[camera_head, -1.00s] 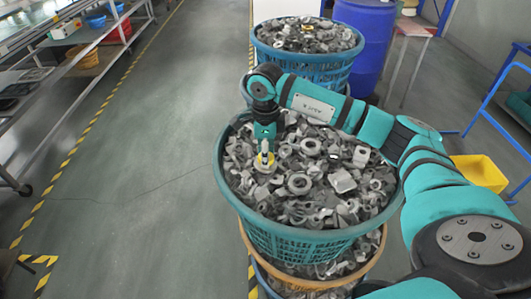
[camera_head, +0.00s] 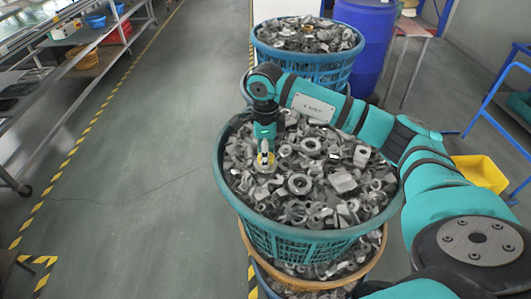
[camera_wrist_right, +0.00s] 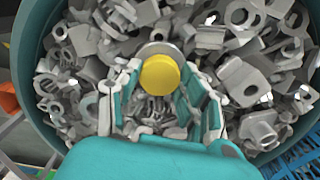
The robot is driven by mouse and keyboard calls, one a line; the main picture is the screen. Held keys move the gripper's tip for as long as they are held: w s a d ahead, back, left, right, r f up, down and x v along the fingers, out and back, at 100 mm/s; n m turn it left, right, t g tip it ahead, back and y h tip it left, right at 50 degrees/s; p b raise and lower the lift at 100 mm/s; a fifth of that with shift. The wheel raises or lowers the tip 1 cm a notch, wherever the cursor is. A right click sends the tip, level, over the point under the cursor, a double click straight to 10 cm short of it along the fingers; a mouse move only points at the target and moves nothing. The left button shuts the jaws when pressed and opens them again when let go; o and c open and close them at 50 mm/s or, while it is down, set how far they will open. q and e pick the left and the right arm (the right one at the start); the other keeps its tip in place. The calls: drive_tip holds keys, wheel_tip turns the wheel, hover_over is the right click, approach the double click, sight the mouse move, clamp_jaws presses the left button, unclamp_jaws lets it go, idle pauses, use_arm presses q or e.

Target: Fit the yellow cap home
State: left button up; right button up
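The yellow cap (camera_wrist_right: 160,75) is a round disc in the right wrist view, with a grey metal rim (camera_wrist_right: 158,48) showing behind it. My right gripper (camera_wrist_right: 160,92) is open, with a finger on each side of the cap. A narrow gap seems to show between the fingertips and the cap; contact is hard to judge. In the head view my right gripper (camera_head: 265,152) points down at the cap (camera_head: 264,167), over the left part of the basket. The cap's underside and what it sits on are hidden. My left gripper is not in view.
A teal basket (camera_head: 300,246) full of grey metal parts lies under the gripper. Behind it stand a blue basket (camera_head: 300,67) of similar parts and a blue drum (camera_head: 367,40). A yellow bin (camera_head: 481,172) is at right. The floor (camera_head: 150,160) at left is clear.

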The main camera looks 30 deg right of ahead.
drive_tip(key=o, duration=0.5)
drive_tip(key=shift+r, duration=0.1)
wheel_tip(320, 180, up, 12)
drive_tip(key=shift+f, duration=0.2)
idle(0.6)
